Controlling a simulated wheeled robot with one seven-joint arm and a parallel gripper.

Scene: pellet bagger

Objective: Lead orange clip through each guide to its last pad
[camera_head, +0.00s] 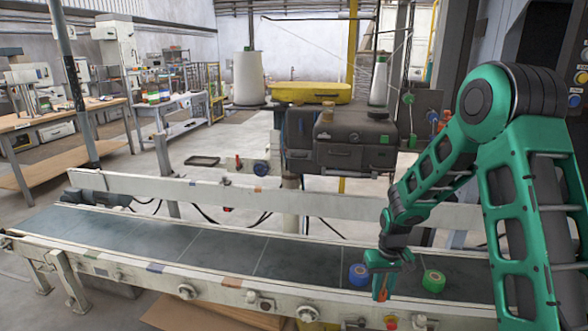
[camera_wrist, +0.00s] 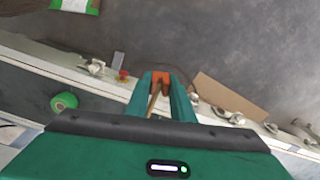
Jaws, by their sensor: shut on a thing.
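My gripper (camera_head: 382,284) is low at the front side of the conveyor, toward the right. In the wrist view my gripper (camera_wrist: 160,92) has its two green fingers shut on the orange clip (camera_wrist: 160,77), which sits between the fingertips. The clip also shows as a small orange piece under my gripper in the head view (camera_head: 379,293). A tan strand or strip runs back from the clip between the fingers. Coloured pads mark the front rail, among them a blue one (camera_head: 155,267) and an orange one (camera_head: 231,281). I cannot tell which fittings are the guides.
A blue roll (camera_head: 359,274) lies on the belt just left of my gripper, a green roll (camera_head: 433,281) to its right. The belt's left stretch (camera_head: 130,233) is clear. Knobs and brackets (camera_head: 187,291) stick out along the front rail. Cardboard (camera_wrist: 225,95) lies below.

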